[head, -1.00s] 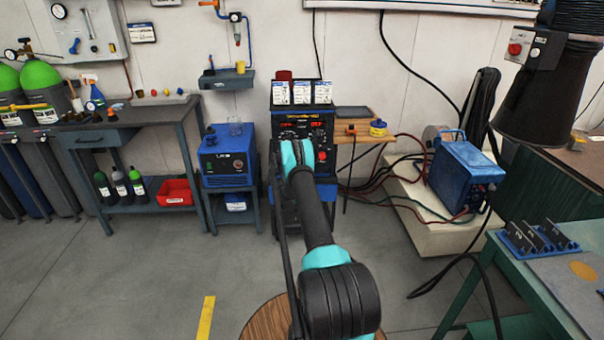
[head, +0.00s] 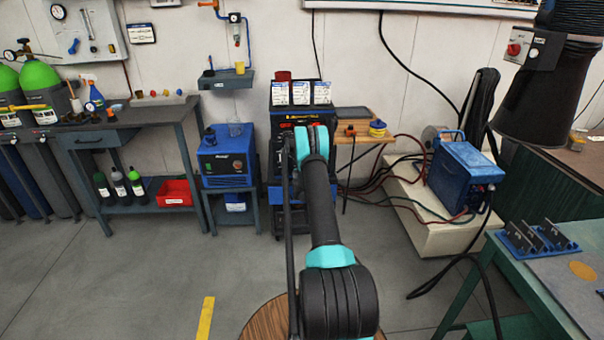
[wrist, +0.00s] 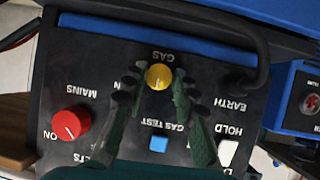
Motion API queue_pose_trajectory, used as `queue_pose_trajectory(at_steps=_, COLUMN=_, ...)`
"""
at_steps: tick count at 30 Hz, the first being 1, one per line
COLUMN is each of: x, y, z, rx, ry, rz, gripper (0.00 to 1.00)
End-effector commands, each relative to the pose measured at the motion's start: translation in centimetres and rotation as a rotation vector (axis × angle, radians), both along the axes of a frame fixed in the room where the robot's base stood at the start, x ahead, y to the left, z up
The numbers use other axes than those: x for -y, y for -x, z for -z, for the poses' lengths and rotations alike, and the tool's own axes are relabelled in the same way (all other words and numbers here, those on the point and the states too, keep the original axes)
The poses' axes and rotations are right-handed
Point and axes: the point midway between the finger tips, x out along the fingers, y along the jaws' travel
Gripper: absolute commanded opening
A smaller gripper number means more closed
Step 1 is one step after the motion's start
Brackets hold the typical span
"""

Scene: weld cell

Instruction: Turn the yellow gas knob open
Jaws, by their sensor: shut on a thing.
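The yellow gas knob (wrist: 158,76) sits on the black panel of the welding machine, near the word GAS, which appears upside down in the wrist view. My gripper (wrist: 156,90) has one finger on each side of the knob and is shut on it. A small mark shows on the knob's face, but I cannot tell its exact setting. In the head view the welding machine (head: 300,117) stands against the wall, and my arm hides the knob and my gripper there.
On the same panel are a red mains knob (wrist: 70,123), a blue gas test button (wrist: 158,143) and a white switch (wrist: 227,152). A wooden shelf (head: 362,122) juts out at the machine's right. A blue unit (head: 226,160) stands at its left.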

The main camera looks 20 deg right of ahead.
Motion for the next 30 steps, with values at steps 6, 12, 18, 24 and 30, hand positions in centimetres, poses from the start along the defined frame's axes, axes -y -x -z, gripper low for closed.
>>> queue_pose_trajectory(at_steps=6, x=0.32, y=0.08, z=-0.07, rx=0.058, ry=-0.198, rz=0.002, gripper=0.0)
queue_pose_trajectory(at_steps=12, x=0.5, y=0.11, z=-0.06, rx=0.11, ry=-0.378, rz=0.002, gripper=0.0)
queue_pose_trajectory(at_steps=18, x=0.64, y=0.15, z=-0.02, rx=0.156, ry=-0.539, rz=0.001, gripper=0.0)
queue_pose_trajectory(at_steps=24, x=0.73, y=0.18, z=0.04, rx=0.192, ry=-0.665, rz=0.001, gripper=0.0)
queue_pose_trajectory(at_steps=30, x=0.71, y=0.16, z=0.03, rx=0.215, ry=-0.744, rz=0.0, gripper=0.0)
